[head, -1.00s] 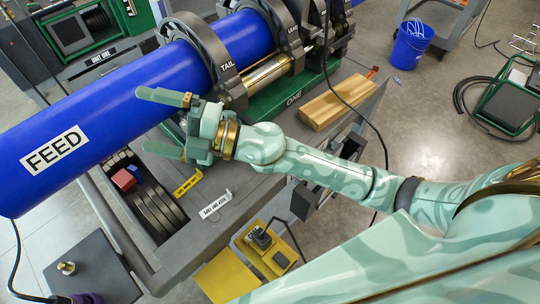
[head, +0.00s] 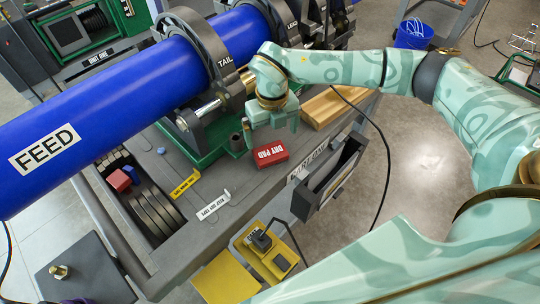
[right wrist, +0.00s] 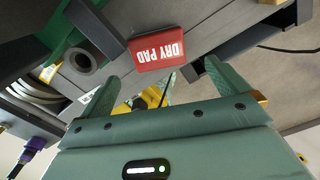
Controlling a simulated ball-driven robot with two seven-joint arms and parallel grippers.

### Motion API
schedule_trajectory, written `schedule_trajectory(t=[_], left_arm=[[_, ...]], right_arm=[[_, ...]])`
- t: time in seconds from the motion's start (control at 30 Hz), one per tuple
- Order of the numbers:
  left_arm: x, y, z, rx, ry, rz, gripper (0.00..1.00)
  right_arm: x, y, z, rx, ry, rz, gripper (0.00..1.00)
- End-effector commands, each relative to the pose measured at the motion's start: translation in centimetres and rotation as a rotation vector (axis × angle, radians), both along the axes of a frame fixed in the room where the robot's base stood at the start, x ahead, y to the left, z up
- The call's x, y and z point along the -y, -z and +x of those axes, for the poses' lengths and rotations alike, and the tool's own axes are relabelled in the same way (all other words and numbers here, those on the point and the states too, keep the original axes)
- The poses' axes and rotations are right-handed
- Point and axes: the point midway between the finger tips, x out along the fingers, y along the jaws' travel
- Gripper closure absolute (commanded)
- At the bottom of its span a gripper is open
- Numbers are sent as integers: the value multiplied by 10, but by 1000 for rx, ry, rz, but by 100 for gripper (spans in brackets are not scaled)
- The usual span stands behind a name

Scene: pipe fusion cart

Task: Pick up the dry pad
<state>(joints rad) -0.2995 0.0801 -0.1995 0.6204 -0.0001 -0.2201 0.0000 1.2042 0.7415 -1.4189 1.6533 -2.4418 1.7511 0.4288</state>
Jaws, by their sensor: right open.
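The dry pad (head: 271,154) is a small red block with white "DRY PAD" lettering. It lies on the grey cart top beside the green machine base. My right gripper (head: 271,126) points down just behind the pad in the head view, open and empty. In the right wrist view the pad (right wrist: 157,50) shows beyond and between the two spread fingertips (right wrist: 160,76), apart from both. My left gripper is not in view.
A big blue pipe (head: 120,103) marked FEED runs through the clamp rings at left. A wooden block (head: 326,107) lies right of the gripper. A dark open holder (head: 330,182) hangs on the cart's edge. A grey hollow cylinder (right wrist: 82,61) stands near the pad.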

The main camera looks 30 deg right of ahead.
Motion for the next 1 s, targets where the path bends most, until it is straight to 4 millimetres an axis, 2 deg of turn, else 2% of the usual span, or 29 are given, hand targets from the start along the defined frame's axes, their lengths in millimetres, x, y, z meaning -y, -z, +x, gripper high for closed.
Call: schedule_trajectory(t=[0.03,0.1,0.37,0.6,0.7,0.87,0.97,1.0], left_arm=[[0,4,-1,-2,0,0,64],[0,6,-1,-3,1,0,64],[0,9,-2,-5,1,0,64],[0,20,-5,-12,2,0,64],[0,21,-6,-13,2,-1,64],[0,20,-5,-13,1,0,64],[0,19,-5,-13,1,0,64],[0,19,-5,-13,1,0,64]], right_arm=[[0,13,-1,-4,0,0,0],[-1,24,0,-2,0,1,0],[-1,42,-1,-1,-1,2,0],[-3,81,-5,-4,0,2,0],[-3,87,-4,0,-1,2,0],[-3,86,-4,1,-2,2,0],[-3,85,-4,1,-2,2,25],[-3,85,-4,1,-2,2,36]])
